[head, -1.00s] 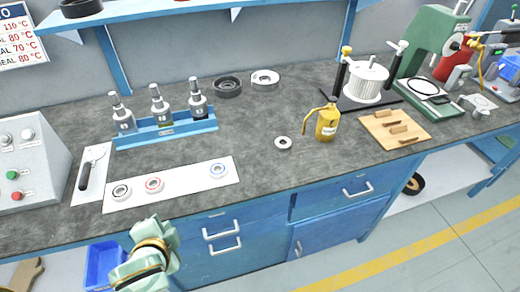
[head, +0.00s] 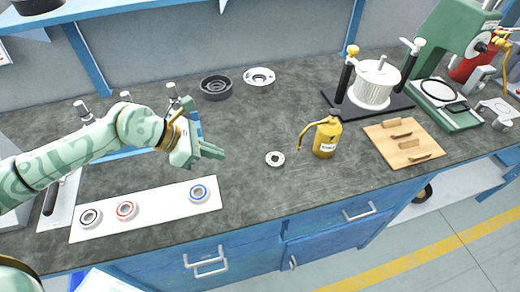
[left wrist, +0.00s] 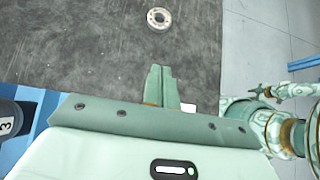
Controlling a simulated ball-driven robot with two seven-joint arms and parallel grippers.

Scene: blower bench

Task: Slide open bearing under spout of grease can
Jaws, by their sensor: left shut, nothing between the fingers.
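The open bearing (head: 275,159), a small pale ring with a dark centre, lies flat on the bench. It also shows at the top of the left wrist view (left wrist: 159,18). The yellow grease can (head: 326,138) stands upright to its right, with its spout reaching left over the bench, apart from the bearing. My left gripper (head: 212,151) is shut and empty, left of the bearing and apart from it. Its closed fingers (left wrist: 160,88) point towards the bearing in the left wrist view. Part of my right arm shows there, its gripper (left wrist: 268,91) small and unclear.
A white strip (head: 155,211) with several ringed bearings lies at front left. Dark (head: 216,86) and pale (head: 258,77) round parts sit behind. A wooden board (head: 403,145) and a white cylinder on a black stand (head: 375,85) are to the right. Bench around the bearing is clear.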

